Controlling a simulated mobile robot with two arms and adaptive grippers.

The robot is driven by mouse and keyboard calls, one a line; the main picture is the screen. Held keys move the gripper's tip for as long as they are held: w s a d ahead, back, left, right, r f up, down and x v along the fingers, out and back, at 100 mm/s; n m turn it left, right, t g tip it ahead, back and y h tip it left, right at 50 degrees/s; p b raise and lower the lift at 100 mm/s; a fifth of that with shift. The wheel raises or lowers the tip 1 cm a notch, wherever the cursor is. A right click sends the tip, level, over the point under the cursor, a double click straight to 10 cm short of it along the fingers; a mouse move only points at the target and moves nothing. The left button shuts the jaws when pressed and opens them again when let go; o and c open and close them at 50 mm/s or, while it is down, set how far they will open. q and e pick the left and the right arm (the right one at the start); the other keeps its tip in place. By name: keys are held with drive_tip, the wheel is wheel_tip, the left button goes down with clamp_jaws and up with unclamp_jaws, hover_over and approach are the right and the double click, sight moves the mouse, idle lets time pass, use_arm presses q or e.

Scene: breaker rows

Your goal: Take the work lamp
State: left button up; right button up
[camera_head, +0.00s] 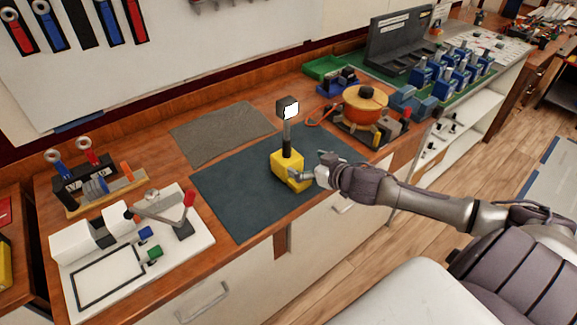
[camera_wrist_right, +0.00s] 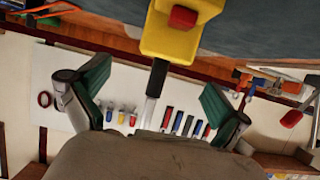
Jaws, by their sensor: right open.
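The work lamp (camera_head: 284,168) stands upright on the dark blue mat (camera_head: 232,190). It has a yellow base, a black and grey post and a small head with a bright white face. In the right wrist view the lamp's yellow base (camera_wrist_right: 165,42) with a red button is at the top, and its post points down the picture between my fingers. My right gripper (camera_head: 308,167) is open at the right side of the lamp, close to the base; its fingers (camera_wrist_right: 155,98) are spread with green pads. Contact cannot be told. My left gripper is not in view.
A white board (camera_head: 190,240) with a lever device lies at the left. A grey mat (camera_head: 215,133) is behind the blue one. An orange round device (camera_head: 366,112) and blue parts stand to the right. Bare mat surrounds the lamp.

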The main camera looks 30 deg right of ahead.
sight(291, 159)
drive_tip(key=shift+x, duration=1.35)
drive_tip(key=x, duration=0.1)
drive_tip(key=p+x, duration=0.1)
drive_tip(key=x, duration=0.1)
drive_tip(key=p+x, duration=0.1)
drive_tip(key=shift+w+a+f, duration=0.2)
drive_tip(key=shift+a+f, duration=0.1)
drive_tip(key=shift+w+f, duration=0.2)
drive_tip(key=shift+w, duration=0.05)
drive_tip(key=shift+s, duration=0.1)
drive_tip(key=shift+c, duration=0.2)
drive_tip(key=c, duration=1.6)
drive_tip(key=shift+r, duration=0.15)
drive_tip(key=shift+c, duration=0.6)
drive_tip(key=shift+r, duration=0.1)
